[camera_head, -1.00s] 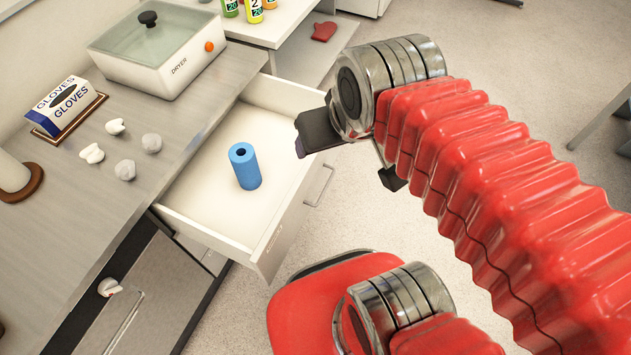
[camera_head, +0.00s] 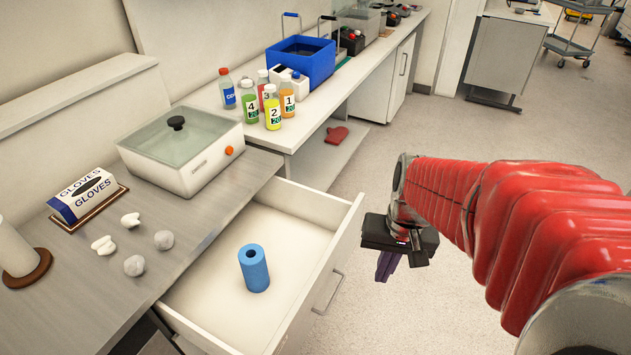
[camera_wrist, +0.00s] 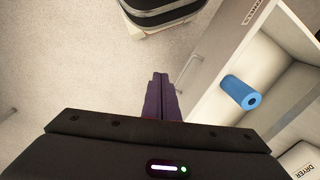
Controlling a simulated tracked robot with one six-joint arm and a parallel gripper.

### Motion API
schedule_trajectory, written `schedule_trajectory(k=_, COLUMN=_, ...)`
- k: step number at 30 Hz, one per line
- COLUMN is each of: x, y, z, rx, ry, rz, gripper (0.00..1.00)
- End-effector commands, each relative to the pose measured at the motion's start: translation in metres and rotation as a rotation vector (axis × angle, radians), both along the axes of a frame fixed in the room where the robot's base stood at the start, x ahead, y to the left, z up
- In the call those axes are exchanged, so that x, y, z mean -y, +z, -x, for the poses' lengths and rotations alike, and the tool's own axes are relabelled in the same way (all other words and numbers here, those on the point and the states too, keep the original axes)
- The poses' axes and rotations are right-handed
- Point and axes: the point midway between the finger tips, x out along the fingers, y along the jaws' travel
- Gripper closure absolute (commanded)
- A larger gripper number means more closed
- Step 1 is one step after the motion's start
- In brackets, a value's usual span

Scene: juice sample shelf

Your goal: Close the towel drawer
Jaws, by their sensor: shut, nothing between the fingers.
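The towel drawer (camera_head: 204,304) is pulled open from under the grey counter, with a blue towel roll (camera_head: 254,268) standing upright inside. The drawer's front panel carries a bar handle (camera_head: 328,293) on its outer face. My gripper (camera_head: 386,266) is shut and empty, to the right of the drawer front and apart from it. In the wrist view my gripper's purple fingers (camera_wrist: 160,97) are together, pointing beside the drawer front. The blue roll (camera_wrist: 240,92) also shows there, inside the drawer.
A dryer box (camera_head: 181,150), a gloves box (camera_head: 88,196) and several small white lumps (camera_head: 133,265) are on the counter. Juice bottles (camera_head: 272,108) and a blue bin (camera_head: 302,60) stand on the white bench behind. A red mitt (camera_head: 336,135) lies below. The floor right of the drawer is clear.

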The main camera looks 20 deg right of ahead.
Motion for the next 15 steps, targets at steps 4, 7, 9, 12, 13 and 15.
schedule_trajectory(k=4, x=0.011, y=-0.022, z=0.002, rx=-0.069, ry=-0.088, rz=-0.069, gripper=1.00)
schedule_trajectory(k=7, x=0.017, y=-0.035, z=0.004, rx=-0.113, ry=-0.148, rz=-0.120, gripper=1.00)
schedule_trajectory(k=9, x=0.021, y=-0.045, z=0.005, rx=-0.142, ry=-0.190, rz=-0.156, gripper=1.00)
schedule_trajectory(k=12, x=0.025, y=-0.058, z=0.007, rx=-0.182, ry=-0.252, rz=-0.211, gripper=1.00)
schedule_trajectory(k=13, x=0.026, y=-0.062, z=0.007, rx=-0.193, ry=-0.269, rz=-0.227, gripper=1.00)
schedule_trajectory(k=15, x=0.030, y=-0.071, z=0.008, rx=-0.219, ry=-0.313, rz=-0.267, gripper=1.00)
